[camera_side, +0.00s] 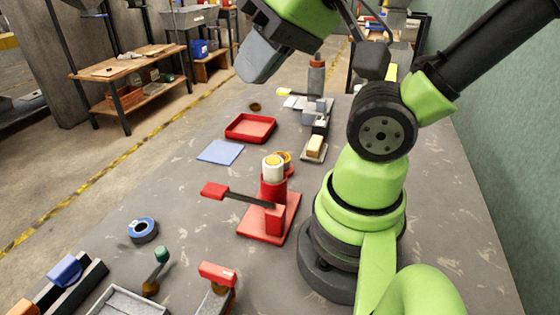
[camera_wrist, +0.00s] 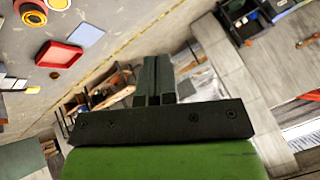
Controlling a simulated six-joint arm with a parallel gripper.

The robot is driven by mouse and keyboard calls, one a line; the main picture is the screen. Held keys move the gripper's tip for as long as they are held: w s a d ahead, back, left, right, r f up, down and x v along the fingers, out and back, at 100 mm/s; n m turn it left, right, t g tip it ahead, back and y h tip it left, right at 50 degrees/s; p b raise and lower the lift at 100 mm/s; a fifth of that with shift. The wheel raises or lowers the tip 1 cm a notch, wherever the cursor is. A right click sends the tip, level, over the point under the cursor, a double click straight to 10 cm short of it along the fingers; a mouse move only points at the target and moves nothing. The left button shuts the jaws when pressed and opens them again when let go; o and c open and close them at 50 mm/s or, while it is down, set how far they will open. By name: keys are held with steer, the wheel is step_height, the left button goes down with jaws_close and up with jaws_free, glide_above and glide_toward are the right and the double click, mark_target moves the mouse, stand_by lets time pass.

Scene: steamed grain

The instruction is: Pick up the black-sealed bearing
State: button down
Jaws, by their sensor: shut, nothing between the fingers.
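I cannot make out a bearing with a clearly black seal in either view. A blue-faced ring with a dark rim (camera_side: 143,230) lies flat on the bench at the lower left of the side view; I cannot tell whether it is a bearing. A small brown ring (camera_side: 255,106) lies behind the red tray. My gripper is raised high over the bench, well apart from these things. In the wrist view, my gripper (camera_wrist: 154,62) has its dark fingers together and empty, facing out past the bench edge.
A red tray (camera_side: 251,128) and blue mat (camera_side: 221,152) lie mid-bench; the tray also shows in the wrist view (camera_wrist: 58,55). A red press (camera_side: 268,215) stands near my base. Lever tools and a grey tray (camera_side: 125,301) are in front. The bench's left side has bare room.

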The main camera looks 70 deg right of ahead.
steer(key=c, duration=1.8)
jaws_free()
steer(key=o, duration=1.4)
steer(key=shift+o, duration=0.2)
steer(key=n+g+h, duration=0.2)
steer(key=n+g, duration=0.5)
steer(key=n, duration=0.6)
glide_above(280, 155)
steer(key=f, duration=2.3)
steer(key=shift+s+a+f, duration=0.1)
steer(key=shift+s+a, duration=0.15)
steer(key=shift+s, duration=0.05)
steer(key=shift+w+d+f, duration=0.15)
steer(key=shift+f, duration=1.35)
steer(key=shift+w+d+f, duration=0.1)
steer(key=shift+f, duration=1.35)
